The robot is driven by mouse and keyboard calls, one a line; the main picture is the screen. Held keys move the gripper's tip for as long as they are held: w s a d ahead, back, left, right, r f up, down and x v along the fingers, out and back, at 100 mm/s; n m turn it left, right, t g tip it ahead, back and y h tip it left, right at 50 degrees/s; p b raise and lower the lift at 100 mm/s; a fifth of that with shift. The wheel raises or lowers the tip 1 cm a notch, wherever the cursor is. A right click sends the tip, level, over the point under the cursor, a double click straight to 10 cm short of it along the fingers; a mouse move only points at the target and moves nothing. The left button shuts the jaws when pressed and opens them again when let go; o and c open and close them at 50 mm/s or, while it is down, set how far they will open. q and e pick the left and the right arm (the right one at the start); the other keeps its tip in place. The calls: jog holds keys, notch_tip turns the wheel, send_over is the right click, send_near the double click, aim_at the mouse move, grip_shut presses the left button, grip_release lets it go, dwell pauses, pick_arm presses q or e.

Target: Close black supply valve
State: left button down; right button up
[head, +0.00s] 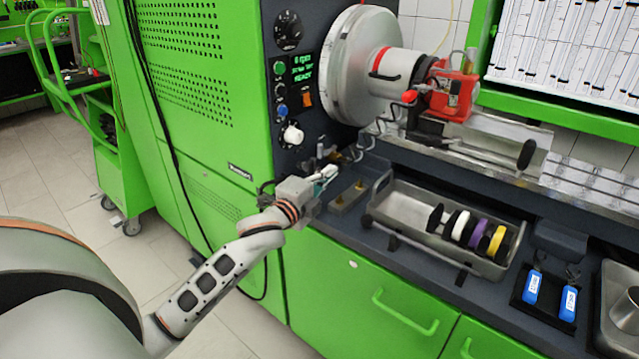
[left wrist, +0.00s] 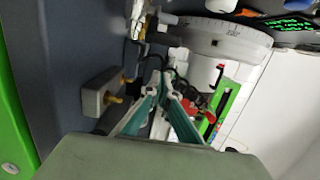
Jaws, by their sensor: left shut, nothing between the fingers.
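My left gripper (head: 332,172) is at the left end of the bench top, in front of the green cabinet's control panel. Its teal fingers are shut and empty; they also show in the left wrist view (left wrist: 170,90), with the tips together. Small dark fittings (head: 320,150) stand just behind the fingertips, at the foot of the panel. Dark fittings (left wrist: 131,55) also show beyond the fingers in the left wrist view. I cannot tell which of these is the black supply valve, nor how its handle is turned. No contact with the fingers is clear. My right gripper is not in view.
A grey block with brass fittings (head: 348,196) sits right of the gripper. Beyond it is a metal tray (head: 398,207) with coloured rings on a rod. The large metal disc (head: 345,65) and red pump (head: 455,93) stand behind. Blue tags (head: 532,288) lie at the right.

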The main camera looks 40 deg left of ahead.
aim_at(312, 171)
pick_arm(q)
jog(key=shift+w+a+f, duration=0.1)
jog(key=shift+w+a, duration=0.1)
jog(key=shift+w, duration=0.25)
jog(key=shift+s+a, duration=0.3)
jog(key=shift+a, duration=0.25)
jog(key=shift+s+a, duration=0.25)
jog(key=shift+a, duration=0.25)
jog(key=shift+s+a, duration=0.2)
jog(key=shift+a, duration=0.4)
jog(key=shift+s, duration=0.1)
jog(key=shift+a+h, duration=0.15)
jog(key=shift+h, duration=0.15)
jog(key=shift+s+a+m+h, duration=0.1)
jog(key=shift+m+h, duration=0.3)
